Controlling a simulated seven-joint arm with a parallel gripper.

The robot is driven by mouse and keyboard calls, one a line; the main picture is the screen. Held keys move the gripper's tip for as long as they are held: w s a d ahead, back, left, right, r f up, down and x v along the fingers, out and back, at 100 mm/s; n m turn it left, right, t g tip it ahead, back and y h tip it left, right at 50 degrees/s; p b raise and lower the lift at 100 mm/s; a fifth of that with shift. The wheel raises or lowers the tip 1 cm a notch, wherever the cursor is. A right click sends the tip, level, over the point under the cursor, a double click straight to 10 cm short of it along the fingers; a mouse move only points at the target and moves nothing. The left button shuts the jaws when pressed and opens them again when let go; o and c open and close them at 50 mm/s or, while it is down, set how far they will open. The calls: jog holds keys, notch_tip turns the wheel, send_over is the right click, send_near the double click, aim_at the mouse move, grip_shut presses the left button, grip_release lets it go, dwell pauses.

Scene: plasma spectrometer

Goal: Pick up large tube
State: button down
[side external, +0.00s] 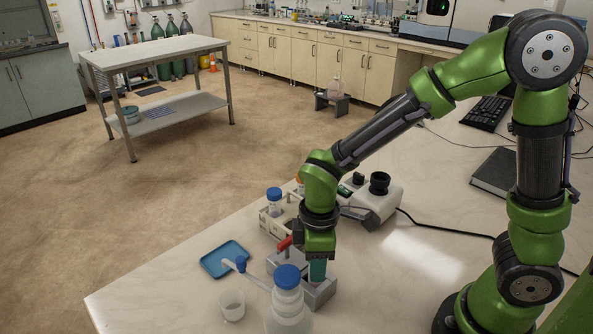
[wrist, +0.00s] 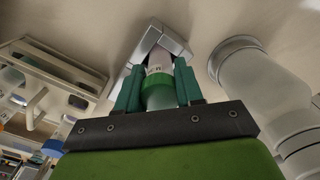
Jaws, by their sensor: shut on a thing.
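The large tube (wrist: 158,68), white with a printed label and a green cap (wrist: 158,93), is between the green fingers of my gripper (wrist: 158,88) in the wrist view. The fingers are shut on it near the cap. Its far end meets a grey metal block (wrist: 148,42); I cannot tell whether it is still seated in it.
A wash bottle (side external: 287,303) stands close in front of the block, beside a small beaker (side external: 232,305). A blue tray (side external: 225,259) lies to the left. A rack (side external: 267,222) with blue-capped tubes and a white instrument (side external: 372,205) stand behind. The table's left corner is clear.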

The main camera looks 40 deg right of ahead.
notch_tip(320, 180, up, 18)
dwell(0.8)
